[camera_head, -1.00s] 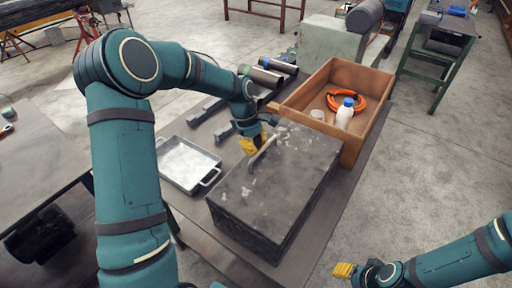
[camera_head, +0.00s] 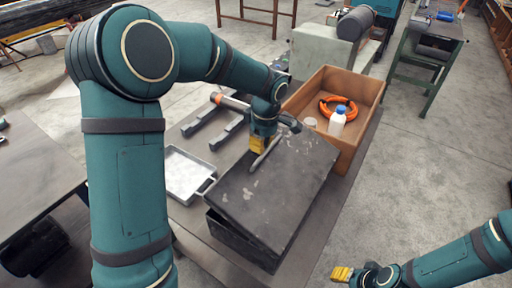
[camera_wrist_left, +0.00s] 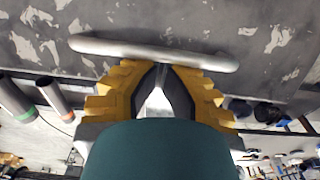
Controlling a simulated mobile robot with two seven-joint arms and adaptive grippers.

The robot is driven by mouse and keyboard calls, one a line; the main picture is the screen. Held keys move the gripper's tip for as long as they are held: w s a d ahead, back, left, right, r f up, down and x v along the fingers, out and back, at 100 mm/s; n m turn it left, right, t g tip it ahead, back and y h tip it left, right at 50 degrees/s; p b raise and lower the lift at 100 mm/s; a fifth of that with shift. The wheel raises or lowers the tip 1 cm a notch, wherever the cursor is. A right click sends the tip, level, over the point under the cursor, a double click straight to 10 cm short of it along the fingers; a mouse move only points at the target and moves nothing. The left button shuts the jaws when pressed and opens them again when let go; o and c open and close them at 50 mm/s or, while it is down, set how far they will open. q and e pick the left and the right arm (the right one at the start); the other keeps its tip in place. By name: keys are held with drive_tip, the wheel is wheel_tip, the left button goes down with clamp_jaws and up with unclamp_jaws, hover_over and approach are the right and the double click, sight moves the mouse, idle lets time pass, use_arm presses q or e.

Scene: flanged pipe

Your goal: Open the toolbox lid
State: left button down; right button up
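The dark grey toolbox (camera_head: 240,238) stands on the table. Its scuffed lid (camera_head: 290,185) is tilted, with its near left edge raised slightly and a narrow dark gap below it. A pale metal bar handle (camera_head: 266,153) is on the lid; it crosses the left wrist view (camera_wrist_left: 150,52). My left gripper (camera_head: 257,146) is at this handle. In the left wrist view its yellow fingers (camera_wrist_left: 160,68) come together right at the bar, which runs across their tips. My right gripper (camera_head: 342,274) is empty, low on the right, away from the toolbox; its finger gap is unclear.
A wooden crate (camera_head: 297,104) behind the toolbox holds an orange coil (camera_head: 333,111), a white bottle (camera_head: 337,123) with a blue cap and a small pale jar. A metal tray (camera_head: 187,174) lies left of the toolbox. Open floor (camera_head: 425,160) is on the right.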

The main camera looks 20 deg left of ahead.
use_arm(q)
drive_tip(key=s+d+r+y+b, duration=0.1)
drive_tip(key=d+r+y+b, duration=0.1)
drive_tip(key=d, duration=0.6)
drive_tip(key=s+d+r+t+y+b, duration=0.1)
drive_tip(key=d+y, duration=0.3)
drive_tip(key=d, duration=0.5)
drive_tip(key=s+d+r+y+b, duration=0.1)
drive_tip(key=d+r+y+b, duration=0.2)
drive_tip(key=d, duration=0.6)
drive_tip(key=shift+s+r+y, duration=0.25)
drive_tip(key=shift+s+y, duration=0.05)
drive_tip(key=shift+s, duration=0.05)
drive_tip(key=shift+d, duration=0.15)
